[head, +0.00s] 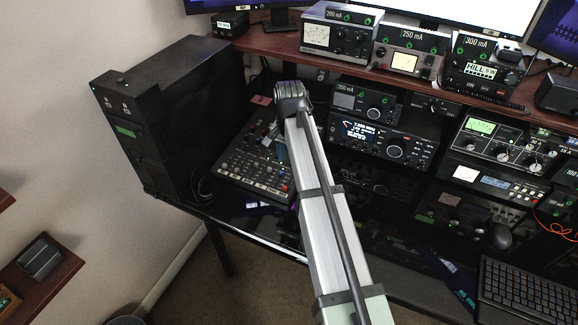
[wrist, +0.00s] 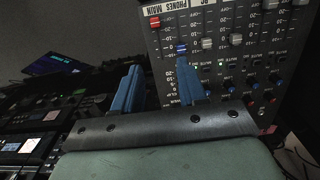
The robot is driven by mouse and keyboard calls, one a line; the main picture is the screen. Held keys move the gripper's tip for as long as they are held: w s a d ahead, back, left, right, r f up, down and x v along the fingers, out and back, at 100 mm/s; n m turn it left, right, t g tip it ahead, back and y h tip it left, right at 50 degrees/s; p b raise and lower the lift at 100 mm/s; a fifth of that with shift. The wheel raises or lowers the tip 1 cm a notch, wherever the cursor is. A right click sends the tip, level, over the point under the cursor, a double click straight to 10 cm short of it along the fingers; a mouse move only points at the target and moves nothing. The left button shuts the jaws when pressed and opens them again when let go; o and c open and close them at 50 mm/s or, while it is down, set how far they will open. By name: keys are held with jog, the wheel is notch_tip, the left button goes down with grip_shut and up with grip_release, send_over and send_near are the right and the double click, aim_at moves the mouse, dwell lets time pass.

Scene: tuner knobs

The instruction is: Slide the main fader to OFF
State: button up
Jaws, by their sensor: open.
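A blue fader cap (wrist: 181,48) sits to the right and lower, beside the tip of one finger. White caps (wrist: 207,43) follow further right. The scale marks beside the red cap are too small to read surely. My gripper (wrist: 160,64) is open, with its blue fingers apart below the red cap. In the head view the mixer (head: 252,176) lies partly behind my arm, which mostly hides the gripper.
A tall black case (head: 170,110) stands left of the mixer. Radios (head: 375,140) and meters fill the shelves to the right, and a keyboard (head: 525,295) lies at the lower right. The desk's front edge is just below the mixer.

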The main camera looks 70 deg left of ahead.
notch_tip(320, 180, up, 6)
jog(key=w+d+f+t, duration=0.1)
jog(key=w+d+f, duration=0.2)
jog(key=w, duration=1)
jog(key=w+d+f+m+t+y, duration=0.1)
jog(key=w+d+f+t, duration=0.1)
jog(key=w, duration=1.2)
jog(key=shift+w+d+f+m, duration=0.25)
jog(key=shift+d+f+m, duration=0.05)
jog(key=shift+d+f, duration=0.3)
